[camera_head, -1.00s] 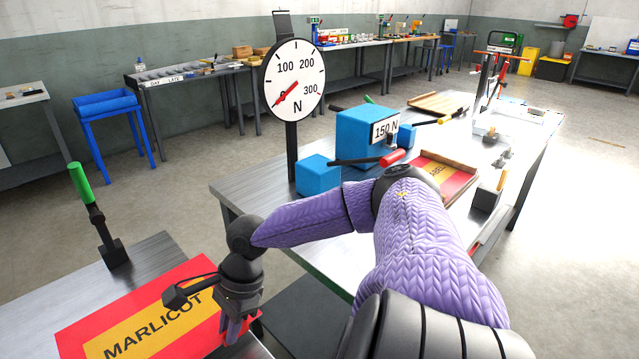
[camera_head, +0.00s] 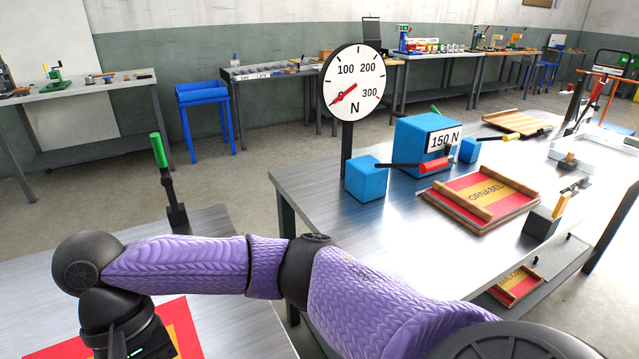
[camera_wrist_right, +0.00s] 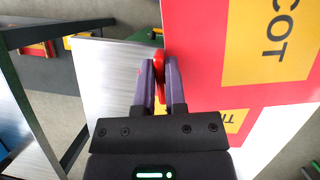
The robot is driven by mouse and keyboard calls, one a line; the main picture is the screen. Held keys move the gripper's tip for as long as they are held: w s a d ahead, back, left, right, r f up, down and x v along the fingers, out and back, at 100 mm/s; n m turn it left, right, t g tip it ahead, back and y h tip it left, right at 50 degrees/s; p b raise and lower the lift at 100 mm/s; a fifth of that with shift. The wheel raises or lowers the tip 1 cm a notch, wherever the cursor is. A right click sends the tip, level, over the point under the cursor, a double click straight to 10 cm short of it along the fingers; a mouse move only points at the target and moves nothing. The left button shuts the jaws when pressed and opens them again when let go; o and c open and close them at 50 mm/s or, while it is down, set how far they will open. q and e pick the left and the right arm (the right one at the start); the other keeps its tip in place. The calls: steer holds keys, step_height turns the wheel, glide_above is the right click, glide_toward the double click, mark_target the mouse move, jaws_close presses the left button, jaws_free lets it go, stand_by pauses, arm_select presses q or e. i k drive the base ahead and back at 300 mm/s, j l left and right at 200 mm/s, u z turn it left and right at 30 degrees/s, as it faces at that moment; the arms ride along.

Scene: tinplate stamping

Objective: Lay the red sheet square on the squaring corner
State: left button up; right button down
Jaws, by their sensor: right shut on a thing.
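The red sheet (camera_wrist_right: 205,45) with a yellow lettered panel fills the upper right of the right wrist view. In the head view only part of it (camera_head: 172,313) shows at the bottom, mostly behind my right wrist. My right gripper (camera_wrist_right: 160,65) has its fingers close together at the sheet's left edge, shut on a red edge. Its fingertips are hidden in the head view. A second red and yellow patch (camera_wrist_right: 246,120) shows below the sheet; I cannot tell whether it is another sheet or a reflection. I cannot clearly identify the squaring corner. My left gripper is not in view.
A green-handled lever (camera_head: 165,175) stands on the left metal table (camera_head: 205,230). The right table carries a force dial (camera_head: 354,84), blue blocks (camera_head: 365,180), and a railed wooden board (camera_head: 455,207) with a red and yellow sheet. A gap separates the tables.

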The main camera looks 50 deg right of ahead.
mark_target(596, 154)
steer(key=k+l, duration=0.15)
steer(key=l, duration=0.2)
steer(key=k+l+z, duration=0.1)
steer(key=l, duration=0.25)
steer(key=k+l, duration=0.25)
steer(key=k+l+z, duration=0.1)
steer(key=l, duration=0.35)
steer(key=k+l, duration=0.2)
steer(key=l, duration=0.2)
steer(key=k+l, duration=0.1)
steer(key=l, duration=0.25)
steer(key=k+l+z, duration=0.1)
steer(key=l, duration=0.25)
steer(key=k+l, duration=0.2)
steer(key=l, duration=0.2)
steer(key=l+z, duration=0.15)
steer(key=l, duration=0.8)
steer(key=k+l+z, duration=0.15)
steer(key=l, duration=0.85)
steer(key=i+l+z, duration=0.15)
steer(key=l, duration=0.8)
steer(key=l+z, duration=0.15)
steer(key=l, duration=0.85)
